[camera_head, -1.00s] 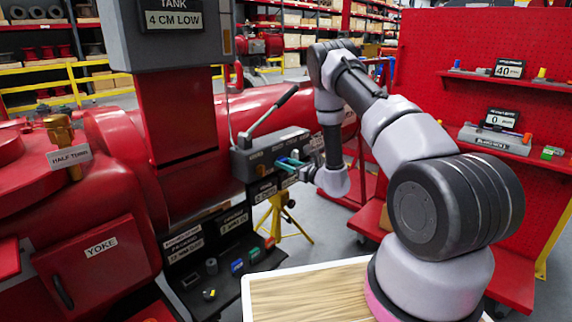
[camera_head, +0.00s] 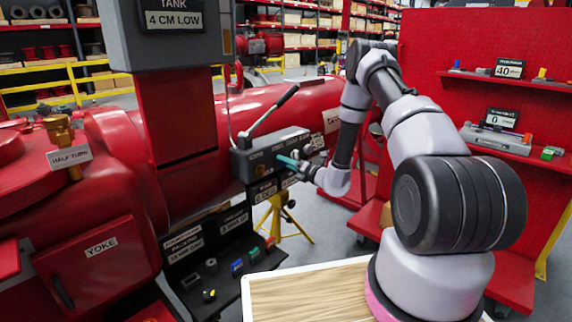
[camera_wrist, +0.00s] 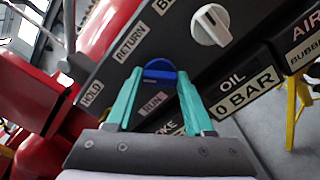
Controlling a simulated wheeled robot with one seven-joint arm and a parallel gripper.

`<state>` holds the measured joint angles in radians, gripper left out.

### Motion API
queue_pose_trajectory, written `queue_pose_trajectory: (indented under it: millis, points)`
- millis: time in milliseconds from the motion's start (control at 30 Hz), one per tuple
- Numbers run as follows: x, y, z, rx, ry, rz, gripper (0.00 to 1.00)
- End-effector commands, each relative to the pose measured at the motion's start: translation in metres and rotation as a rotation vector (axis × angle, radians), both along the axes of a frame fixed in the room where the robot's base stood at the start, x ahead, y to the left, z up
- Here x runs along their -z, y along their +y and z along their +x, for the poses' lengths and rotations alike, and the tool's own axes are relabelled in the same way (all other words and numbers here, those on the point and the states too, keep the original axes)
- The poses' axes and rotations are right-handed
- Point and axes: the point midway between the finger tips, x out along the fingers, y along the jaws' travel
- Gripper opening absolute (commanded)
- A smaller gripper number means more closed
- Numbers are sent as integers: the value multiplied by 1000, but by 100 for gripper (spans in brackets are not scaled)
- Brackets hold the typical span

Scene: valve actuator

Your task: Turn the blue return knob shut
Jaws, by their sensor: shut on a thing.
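The blue return knob (camera_wrist: 160,70) sits on the dark panel under the RETURN label in the wrist view. My gripper (camera_wrist: 160,77) has its two teal fingers on either side of the knob, shut on it. The HOLD label (camera_wrist: 91,93) is left of the fingers and the RUN label (camera_wrist: 152,104) shows between them. In the head view my gripper (camera_head: 288,162) reaches the front of the grey control box (camera_head: 262,157), and the knob is hidden there behind the fingers.
A white knob (camera_wrist: 210,25) is close to the right of my fingers. An oil plate (camera_wrist: 240,92) reading 0 BAR lies below it. A long lever (camera_head: 272,110) rises from the box top. A yellow stand (camera_head: 283,215) is below the box.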

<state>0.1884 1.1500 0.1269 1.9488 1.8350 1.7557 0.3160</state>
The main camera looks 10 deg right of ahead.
Motion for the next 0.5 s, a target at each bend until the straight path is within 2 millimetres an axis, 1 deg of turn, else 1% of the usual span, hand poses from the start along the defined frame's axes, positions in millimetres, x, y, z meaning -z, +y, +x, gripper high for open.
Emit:
queue_pose_trajectory:
  millis: [300, 500]
  points:
    - [1, -1, 0, 2, 171, 233, 0]
    - [1, -1, -1, 1, 255, 348, 0]
